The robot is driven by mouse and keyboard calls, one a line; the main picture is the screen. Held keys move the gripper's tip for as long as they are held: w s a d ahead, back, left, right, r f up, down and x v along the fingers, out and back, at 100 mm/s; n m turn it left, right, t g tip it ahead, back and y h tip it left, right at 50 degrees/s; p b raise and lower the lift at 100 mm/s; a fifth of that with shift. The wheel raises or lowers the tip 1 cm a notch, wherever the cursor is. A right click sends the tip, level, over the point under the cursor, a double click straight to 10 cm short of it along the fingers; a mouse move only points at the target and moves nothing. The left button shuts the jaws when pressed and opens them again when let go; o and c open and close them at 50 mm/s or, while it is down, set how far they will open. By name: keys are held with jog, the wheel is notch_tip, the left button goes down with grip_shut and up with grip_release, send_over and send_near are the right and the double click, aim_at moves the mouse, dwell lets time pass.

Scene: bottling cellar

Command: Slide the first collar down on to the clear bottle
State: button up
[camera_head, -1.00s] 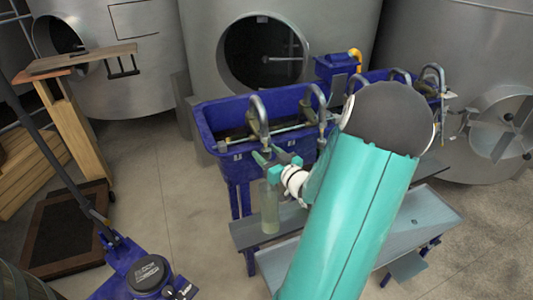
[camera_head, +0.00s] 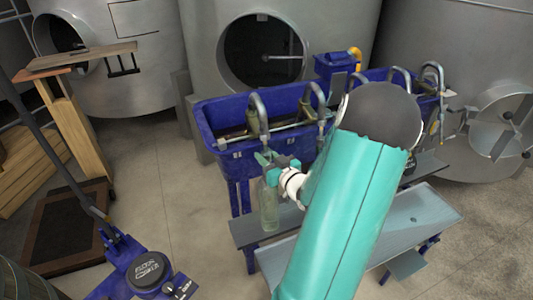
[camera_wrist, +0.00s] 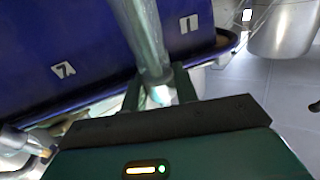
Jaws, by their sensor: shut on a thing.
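The clear bottle (camera_head: 268,208), pale and greenish, stands upright on the grey shelf below the leftmost spout (camera_head: 260,118) of the blue trough. My gripper (camera_head: 268,161) is at the lower end of this spout, just above the bottle's shoulder, and is shut on the first collar, which its fingers mostly hide. In the wrist view my gripper (camera_wrist: 159,91) has one finger on each side of the metal spout tube (camera_wrist: 143,40). A pale, glassy bit shows between the fingers. I cannot tell whether the collar touches the bottle's mouth.
The blue trough (camera_head: 231,153) carries several curved spouts along its front. A grey shelf (camera_head: 250,231) and a lower pale tray (camera_head: 410,210) lie in front of it. Steel tanks (camera_head: 200,60) stand behind. A wooden stand (camera_head: 75,130) is at the left. The floor between is clear.

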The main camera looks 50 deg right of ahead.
jog(key=shift+f, duration=0.1)
jog(key=o, duration=0.6)
jog(key=shift+o, duration=0.2)
jog(key=v, duration=1.4)
